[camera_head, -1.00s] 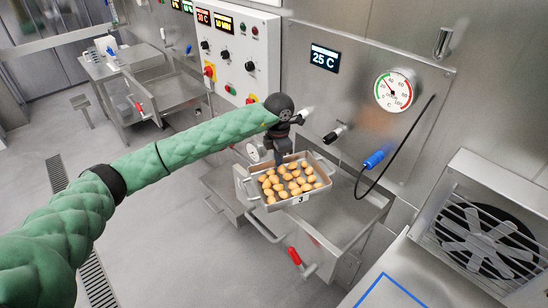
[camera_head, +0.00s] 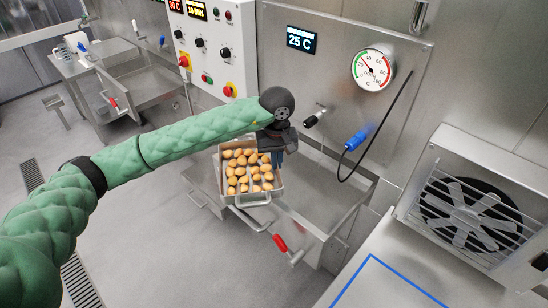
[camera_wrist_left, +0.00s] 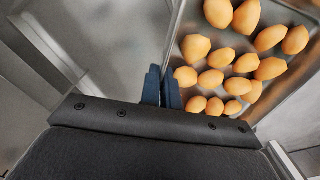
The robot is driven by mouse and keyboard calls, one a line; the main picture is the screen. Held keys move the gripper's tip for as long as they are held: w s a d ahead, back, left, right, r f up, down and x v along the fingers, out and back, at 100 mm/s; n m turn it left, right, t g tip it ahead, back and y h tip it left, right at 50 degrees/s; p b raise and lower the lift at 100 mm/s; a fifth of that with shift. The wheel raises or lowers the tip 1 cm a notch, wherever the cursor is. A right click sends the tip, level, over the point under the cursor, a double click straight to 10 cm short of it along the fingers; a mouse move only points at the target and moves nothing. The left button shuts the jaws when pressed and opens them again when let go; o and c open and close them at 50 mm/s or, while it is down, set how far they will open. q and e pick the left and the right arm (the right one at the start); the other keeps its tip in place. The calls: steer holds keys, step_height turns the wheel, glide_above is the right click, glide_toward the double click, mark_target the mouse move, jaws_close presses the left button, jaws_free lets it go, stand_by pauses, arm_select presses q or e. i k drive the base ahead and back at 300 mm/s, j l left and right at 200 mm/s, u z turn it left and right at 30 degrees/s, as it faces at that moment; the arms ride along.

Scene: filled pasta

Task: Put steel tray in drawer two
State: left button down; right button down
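The steel tray (camera_head: 262,200), filled with several golden pasta pieces, hangs tilted in the air at the left part of an open steel drawer or basin (camera_head: 316,222). My left gripper (camera_head: 278,158) is at the tray's right side. In the left wrist view its dark blue fingers (camera_wrist_left: 161,88) are close together at the tray's side wall (camera_wrist_left: 178,45), apparently pinching it; the tips' contact is partly hidden. The near drawer has a red handle (camera_head: 280,243). A second open drawer (camera_head: 140,95) stands further back left. No drawer number is readable. My right gripper is out of view.
A wall panel with a gauge (camera_head: 373,70) and a black cable with a blue plug (camera_head: 355,141) is behind the drawer. A fan unit (camera_head: 468,213) and a counter with blue lines (camera_head: 400,285) stand at right. Open floor lies left.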

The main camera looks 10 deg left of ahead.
mark_target(146, 87)
steer(key=j+z, duration=0.1)
steer(key=j, duration=1.25)
steer(key=i+j, duration=0.15)
steer(key=j, duration=0.25)
steer(key=i+j+z, duration=0.1)
steer(key=j, duration=0.25)
steer(key=i+j, duration=0.2)
steer(key=j, duration=0.2)
steer(key=i+j+z, duration=0.1)
steer(key=j, duration=0.3)
steer(key=i+j, duration=0.15)
steer(key=j, duration=0.25)
steer(key=i+j, duration=0.2)
steer(key=i+j+z, duration=0.1)
steer(key=j, duration=0.35)
steer(key=i+j, duration=0.3)
steer(key=z, duration=0.05)
